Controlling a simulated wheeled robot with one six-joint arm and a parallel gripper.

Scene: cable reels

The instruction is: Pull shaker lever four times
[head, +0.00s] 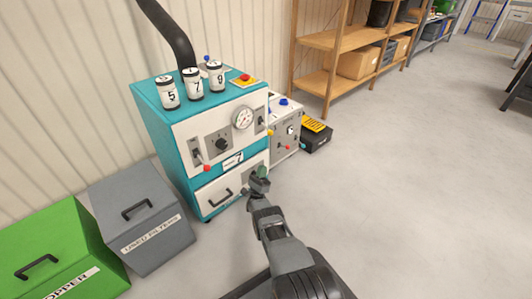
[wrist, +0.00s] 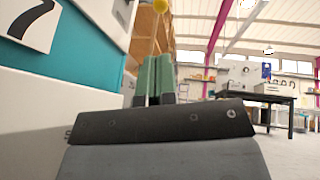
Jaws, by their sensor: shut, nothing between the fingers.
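The teal and white machine (head: 187,131) stands against the wall in the head view. A lever with a yellow ball (head: 270,132) is at the right of its front panel, and one with a red ball (head: 207,168) is at the left. I cannot read which is the shaker lever. My gripper (head: 262,172) is in front of the machine's lower right front, below the yellow ball. In the wrist view its green fingers (wrist: 153,78) are shut and empty. The yellow ball (wrist: 162,5) shows above and beyond the fingertips, apart from them.
Three numbered white canisters (head: 192,84) stand on the machine top. A grey bin (head: 140,216) and a green bin (head: 60,254) are at left. A grey-white unit (head: 285,130) and a black and yellow box (head: 316,134) stand at right. The floor at right is clear.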

